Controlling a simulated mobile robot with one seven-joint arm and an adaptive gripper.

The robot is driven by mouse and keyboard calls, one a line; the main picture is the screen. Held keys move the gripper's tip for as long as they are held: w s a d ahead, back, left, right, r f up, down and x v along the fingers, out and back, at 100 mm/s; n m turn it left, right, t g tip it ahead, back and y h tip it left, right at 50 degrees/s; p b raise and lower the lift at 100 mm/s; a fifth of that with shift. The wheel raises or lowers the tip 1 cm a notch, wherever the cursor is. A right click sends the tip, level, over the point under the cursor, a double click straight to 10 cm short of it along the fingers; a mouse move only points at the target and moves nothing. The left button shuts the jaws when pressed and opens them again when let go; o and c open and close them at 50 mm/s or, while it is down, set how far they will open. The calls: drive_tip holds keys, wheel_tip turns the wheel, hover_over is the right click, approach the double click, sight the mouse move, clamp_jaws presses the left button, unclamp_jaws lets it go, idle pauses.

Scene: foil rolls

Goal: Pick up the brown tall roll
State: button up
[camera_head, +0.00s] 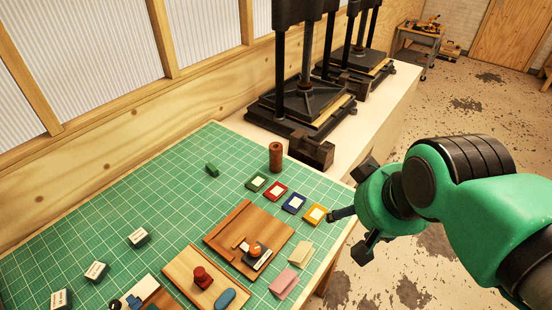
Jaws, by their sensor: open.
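The brown tall roll (275,157) stands upright near the back right edge of the green cutting mat (150,205). My gripper (347,232) is at the right, beside the mat's right edge, with its fingers spread apart and empty. It is to the right of and nearer than the roll, and apart from it. My green arm reaches in from the right.
Colored ink pads, including a yellow one (315,214) and a red one (275,191), lie between roll and gripper. A wooden tray (222,236) lies nearer. A black press (300,103) stands behind the roll. A small green block (212,170) lies left of it.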

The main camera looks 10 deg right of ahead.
drive_tip(key=w+a+r+g+p, duration=0.1)
drive_tip(key=w+r, duration=0.1)
drive_tip(key=w, duration=0.5)
drive_tip(key=w+r+p, duration=0.1)
drive_tip(key=w+r, duration=0.2)
drive_tip(key=w, duration=0.4)
drive_tip(key=m+g+p, duration=0.2)
drive_tip(key=g+p, duration=0.3)
drive_tip(key=p, duration=0.1)
hover_over(277, 146)
wheel_tip(277, 146, down, 22)
drive_tip(key=shift+a+f, duration=0.1)
drive_tip(key=shift+f, duration=0.1)
